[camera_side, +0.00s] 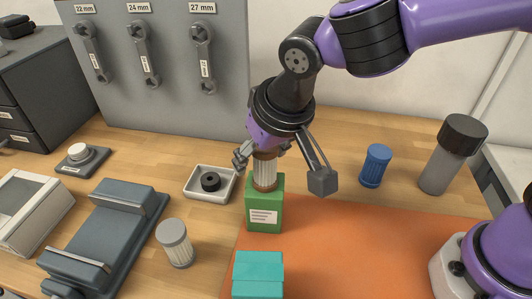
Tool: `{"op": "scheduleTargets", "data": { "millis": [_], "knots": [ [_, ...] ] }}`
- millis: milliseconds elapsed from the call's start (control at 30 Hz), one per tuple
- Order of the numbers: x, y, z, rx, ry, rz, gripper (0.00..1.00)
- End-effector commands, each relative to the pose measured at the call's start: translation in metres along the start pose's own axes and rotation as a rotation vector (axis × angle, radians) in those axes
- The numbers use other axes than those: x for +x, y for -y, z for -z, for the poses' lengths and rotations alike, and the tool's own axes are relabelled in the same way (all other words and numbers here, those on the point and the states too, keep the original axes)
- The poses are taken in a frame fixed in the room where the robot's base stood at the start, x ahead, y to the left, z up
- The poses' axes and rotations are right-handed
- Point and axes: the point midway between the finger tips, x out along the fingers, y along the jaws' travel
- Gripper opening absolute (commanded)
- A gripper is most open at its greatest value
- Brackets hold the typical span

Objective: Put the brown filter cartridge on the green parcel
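The brown filter cartridge (265,171), with brown end caps and pale pleats, is upright over the green parcel (264,216). Its lower end appears to rest on the parcel's top. The parcel is a green box with a white label on its front, standing at the far left edge of the orange mat. My gripper (283,169) is above the cartridge with its fingers spread wide. The right finger is clearly apart from the cartridge; the left finger is close to its upper left side. The cartridge's top is partly hidden beneath the gripper.
A turquoise box (258,271) stands in front of the parcel. A white tray (229,191) with a black ring (210,181) is left of it. A grey-capped filter (175,243) stands at front left, a blue cartridge (375,166) and black-capped cylinder (453,154) at right. The orange mat (370,250) is mostly clear.

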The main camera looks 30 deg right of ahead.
Motion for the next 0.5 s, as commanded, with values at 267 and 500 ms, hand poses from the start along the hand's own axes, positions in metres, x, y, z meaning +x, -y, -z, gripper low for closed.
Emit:
{"op": "scheduleTargets", "data": {
  "millis": [267, 500],
  "knots": [
    [-0.008, 0.001, 0.002, -0.001, -0.003, 0.003, 0.72],
    [-0.059, 0.002, 0.002, 0.000, -0.005, 0.007, 0.72]
  ]
}}
